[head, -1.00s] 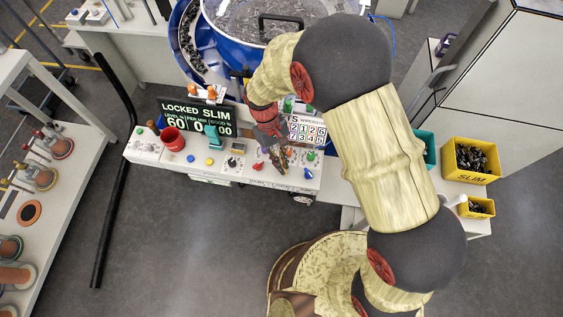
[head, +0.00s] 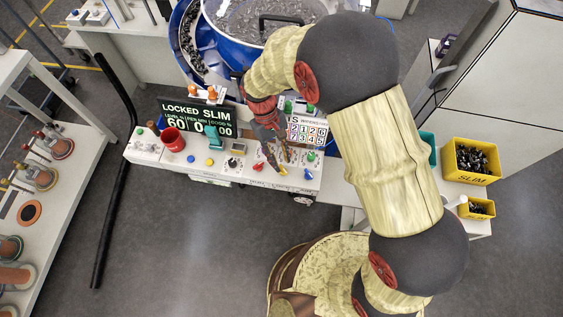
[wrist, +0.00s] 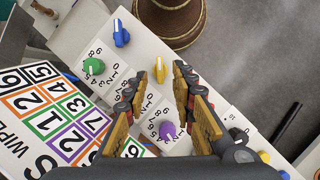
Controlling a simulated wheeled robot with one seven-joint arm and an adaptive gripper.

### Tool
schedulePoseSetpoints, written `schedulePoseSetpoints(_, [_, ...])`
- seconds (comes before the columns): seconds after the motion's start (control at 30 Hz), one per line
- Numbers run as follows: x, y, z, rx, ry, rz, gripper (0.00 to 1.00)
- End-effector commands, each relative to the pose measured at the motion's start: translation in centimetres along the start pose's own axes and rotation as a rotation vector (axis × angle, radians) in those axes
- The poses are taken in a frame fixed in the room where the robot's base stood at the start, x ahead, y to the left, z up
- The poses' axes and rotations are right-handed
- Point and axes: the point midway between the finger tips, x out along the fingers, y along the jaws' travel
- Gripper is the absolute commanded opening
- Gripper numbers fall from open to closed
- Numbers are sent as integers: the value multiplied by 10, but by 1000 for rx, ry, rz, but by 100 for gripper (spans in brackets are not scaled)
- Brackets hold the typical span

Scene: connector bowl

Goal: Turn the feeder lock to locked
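My gripper (head: 274,162) is over the right part of the white control panel, open and empty. In the wrist view its fingers stand apart, with a yellow knob (wrist: 160,70) seen between and beyond the fingertips. I cannot tell whether they touch it. A purple knob (wrist: 167,130) with a numbered dial sits near the fingers. A green knob (wrist: 93,66) with a dial and a blue knob (wrist: 121,33) lie further off. No label shows which knob is the feeder lock. The display (head: 198,117) reads "LOCKED SLIM", with 60 and zeros below.
A numbered card (head: 307,131) stands behind the knobs. A red cup (head: 173,139) and teal part (head: 211,136) are on the panel's left. The blue bowl feeder (head: 235,50) is behind. Yellow bins (head: 470,180) sit to the right.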

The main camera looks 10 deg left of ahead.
Motion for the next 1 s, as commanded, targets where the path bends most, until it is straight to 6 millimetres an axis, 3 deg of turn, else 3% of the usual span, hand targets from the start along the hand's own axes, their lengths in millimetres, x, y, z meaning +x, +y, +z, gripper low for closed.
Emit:
schedulePoseSetpoints(0.2, [-47, 0, -1, 0, 4, 1, 26])
schedulePoseSetpoints(0.4, [-79, 0, -1, 0, 2, 0, 26])
schedulePoseSetpoints(0.6, [-92, 0, 0, 0, 0, 0, 26])
schedulePoseSetpoints(1.0, [-93, 0, 0, 0, 0, 0, 26])
